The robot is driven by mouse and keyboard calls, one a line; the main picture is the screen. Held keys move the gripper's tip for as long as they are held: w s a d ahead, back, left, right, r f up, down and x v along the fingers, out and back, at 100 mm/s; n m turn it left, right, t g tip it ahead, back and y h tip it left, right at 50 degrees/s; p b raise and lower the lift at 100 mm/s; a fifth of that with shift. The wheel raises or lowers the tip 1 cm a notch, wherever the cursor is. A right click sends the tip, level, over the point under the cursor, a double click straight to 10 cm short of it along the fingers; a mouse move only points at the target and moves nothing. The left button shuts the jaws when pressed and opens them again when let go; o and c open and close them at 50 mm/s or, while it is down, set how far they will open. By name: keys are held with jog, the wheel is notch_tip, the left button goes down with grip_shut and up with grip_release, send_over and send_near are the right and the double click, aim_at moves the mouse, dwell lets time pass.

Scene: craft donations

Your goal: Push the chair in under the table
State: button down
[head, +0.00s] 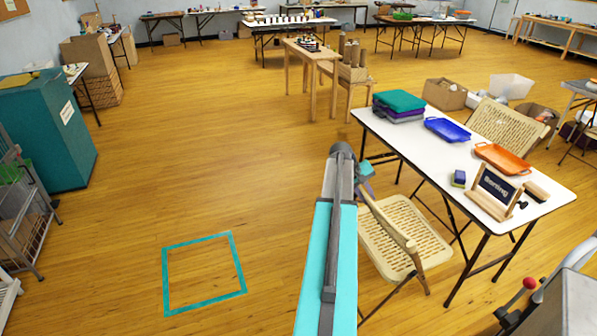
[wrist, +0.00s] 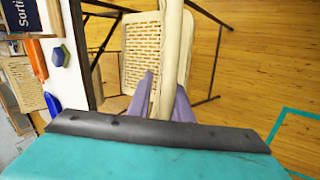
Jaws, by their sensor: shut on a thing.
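A beige folding chair (head: 405,232) with a perforated seat stands at the near left long side of the white-topped table (head: 455,152). In the head view its seat shows outside the table's edge, with the backrest on the side away from the table. My gripper (head: 367,182) is at the upper end of the backrest, partly hidden by my teal arm. In the wrist view my gripper's purple fingers (wrist: 162,92) are shut on the chair's pale rail, one on each side. The perforated seat (wrist: 140,45) shows beyond them, beside the table edge (wrist: 72,70).
The table holds folded cloths (head: 398,104), a blue tray (head: 447,129), an orange tray (head: 500,158) and a sorting sign (head: 495,192). Another chair (head: 498,122) stands at its far side. Open floor with a teal taped square (head: 238,262) lies to the left.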

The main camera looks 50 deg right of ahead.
jog(key=shift+s+f, duration=0.1)
jog(key=shift+s, duration=0.5)
jog(key=c, duration=1.4)
grip_release()
jog(key=shift+w+d, duration=0.15)
jog(key=o, duration=0.7)
jog(key=shift+w, duration=0.1)
jog(key=p+v, duration=0.6)
jog(key=v, duration=0.7)
jog(key=shift+p, duration=0.3)
